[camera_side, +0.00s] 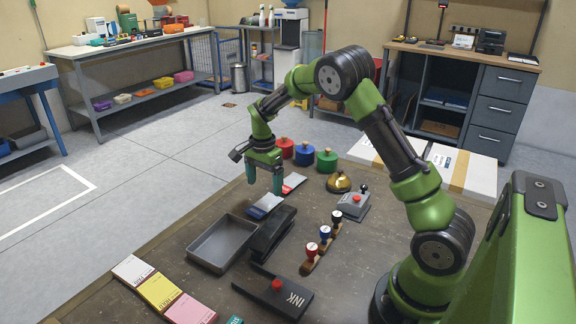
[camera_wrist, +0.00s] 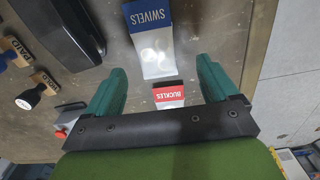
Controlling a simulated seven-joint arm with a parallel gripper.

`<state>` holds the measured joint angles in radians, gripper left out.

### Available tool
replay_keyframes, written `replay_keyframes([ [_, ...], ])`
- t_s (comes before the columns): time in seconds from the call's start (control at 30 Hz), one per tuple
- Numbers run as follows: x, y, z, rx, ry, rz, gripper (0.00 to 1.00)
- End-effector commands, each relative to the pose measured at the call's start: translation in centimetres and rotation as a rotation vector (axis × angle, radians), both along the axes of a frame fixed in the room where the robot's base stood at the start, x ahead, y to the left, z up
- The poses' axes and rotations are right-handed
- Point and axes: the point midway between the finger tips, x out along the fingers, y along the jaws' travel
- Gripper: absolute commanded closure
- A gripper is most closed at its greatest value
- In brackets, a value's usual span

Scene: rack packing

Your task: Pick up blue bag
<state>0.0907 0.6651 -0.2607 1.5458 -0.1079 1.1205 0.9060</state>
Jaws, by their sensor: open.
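The blue bag (camera_side: 264,206) lies flat on the brown table in the side view. In the wrist view it has a blue header reading SWIVELS (camera_wrist: 149,15) and a pale, shiny body. A second bag with a red header reading BUCKLES (camera_wrist: 169,94) lies near it; it also shows in the side view (camera_side: 293,183). My gripper (camera_side: 265,182) points down above the table, close to both bags. Its green fingers are apart and empty. In the wrist view, the gap between the fingertips (camera_wrist: 160,73) lies over the lower end of the blue bag and near the red one.
A long black tool (camera_side: 270,234) lies close beside the blue bag, with a grey tray (camera_side: 193,250) to its left. Stamps (camera_side: 325,232), a grey device with a red button (camera_side: 352,207), a brass bell (camera_side: 339,182) and lidded canisters (camera_side: 304,154) stand right and behind.

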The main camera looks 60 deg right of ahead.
Motion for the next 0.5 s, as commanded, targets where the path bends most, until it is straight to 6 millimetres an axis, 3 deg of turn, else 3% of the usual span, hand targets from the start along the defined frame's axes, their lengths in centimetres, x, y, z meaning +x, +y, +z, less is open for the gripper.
replay_keyframes([
  [0.33, -0.7, -0.2, -4.3, 0.000, 0.004, 0.001, 0.13],
  [0.5, -0.7, -0.2, -5.4, 0.000, 0.001, -0.001, 0.13],
])
